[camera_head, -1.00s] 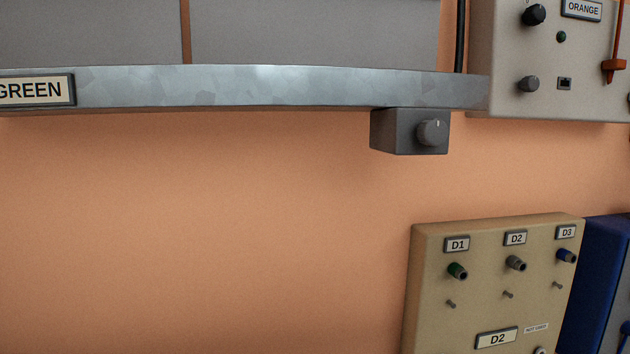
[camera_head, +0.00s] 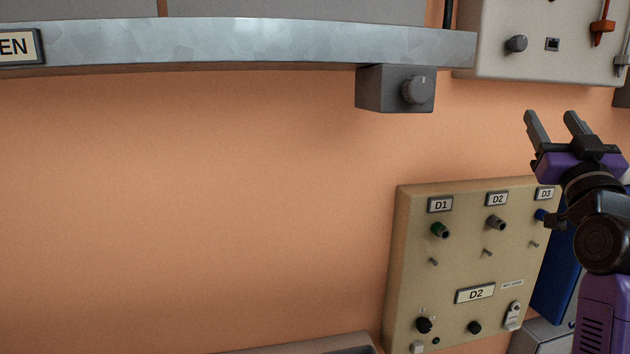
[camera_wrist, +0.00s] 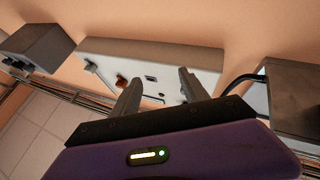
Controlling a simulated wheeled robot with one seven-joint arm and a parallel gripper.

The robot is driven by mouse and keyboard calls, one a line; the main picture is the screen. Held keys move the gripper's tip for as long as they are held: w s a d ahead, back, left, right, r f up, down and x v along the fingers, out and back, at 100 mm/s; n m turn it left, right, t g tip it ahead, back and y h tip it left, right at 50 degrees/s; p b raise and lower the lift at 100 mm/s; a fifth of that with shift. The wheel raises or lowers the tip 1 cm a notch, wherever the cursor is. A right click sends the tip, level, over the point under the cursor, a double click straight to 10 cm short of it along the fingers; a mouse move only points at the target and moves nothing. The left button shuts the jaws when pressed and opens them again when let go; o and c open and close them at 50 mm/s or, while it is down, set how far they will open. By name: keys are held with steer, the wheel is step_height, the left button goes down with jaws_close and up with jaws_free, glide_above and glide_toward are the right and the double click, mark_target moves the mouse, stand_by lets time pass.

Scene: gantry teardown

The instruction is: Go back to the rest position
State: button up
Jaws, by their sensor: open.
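My gripper (camera_head: 552,118) is at the right side of the head view, its two dark fingers apart and pointing up and left. It is empty, in front of the orange wall, above and right of the beige panel (camera_head: 408,270) with the D1, D2 and D3 labels. In the wrist view my gripper (camera_wrist: 158,88) also shows two spread fingers with nothing between them. Beyond the fingers there is a pale grey box (camera_wrist: 150,55) with an orange lever and a socket.
A metal rail (camera_head: 250,42) crosses the top, with a grey knob box (camera_head: 385,90) under it. A light grey panel (camera_head: 490,60) hangs at upper right. A blue box (camera_head: 553,275) stands beside the beige panel. The wall at left and middle is bare.

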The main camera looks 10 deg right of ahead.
steer(key=s+a+f+y, duration=0.1)
steer(key=s+a+f, duration=0.4)
steer(key=f, duration=0.5)
steer(key=s+a+f+y, duration=0.1)
steer(key=s+a+f, duration=0.45)
steer(key=f, duration=0.35)
steer(key=s+a+f+y, duration=0.1)
steer(key=s+a+f, duration=0.4)
steer(key=f, duration=0.5)
steer(key=s+a+f+n+g+y, duration=0.1)
steer(key=s+a+f+g+y, duration=0.1)
steer(key=s+a+f, duration=0.3)
steer(key=s+a+f+n+g+y, duration=0.1)
steer(key=s+a+f, duration=0.4)
steer(key=s, duration=0.9)
steer(key=s+a+f+n+g+y, duration=0.2)
steer(key=s+a+f+g+y, duration=0.1)
steer(key=s, duration=0.6)
step_height(320, 180, down, 4)
steer(key=shift+s+a+r+g, duration=0.15)
steer(key=shift+s+a+g, duration=0.35)
steer(key=shift+a, duration=0.5)
